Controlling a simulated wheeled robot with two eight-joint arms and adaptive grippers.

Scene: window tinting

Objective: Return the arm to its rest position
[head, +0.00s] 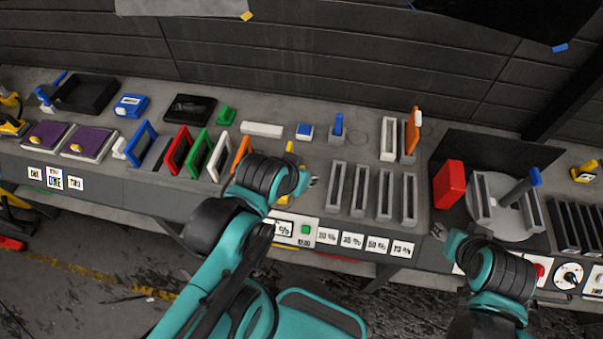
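My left arm reaches up from the bottom over the front of the bench. Its gripper (310,182) is above the bench, left of the grey slotted holders, partly hidden by its own wrist. A yellow piece (290,147) shows just behind that wrist; I cannot tell whether the gripper touches anything. My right gripper (440,232) is at the bench's front edge, below the red block (448,184), with no object visible in it. The finger gap of both grippers is too small to judge.
The grey bench (280,146) holds coloured frames (180,150), grey slotted holders (360,190), and a round turntable (507,218) with a blue-tipped lever. Purple pads (90,142) lie at left. Labels and a green button (306,230) line the front.

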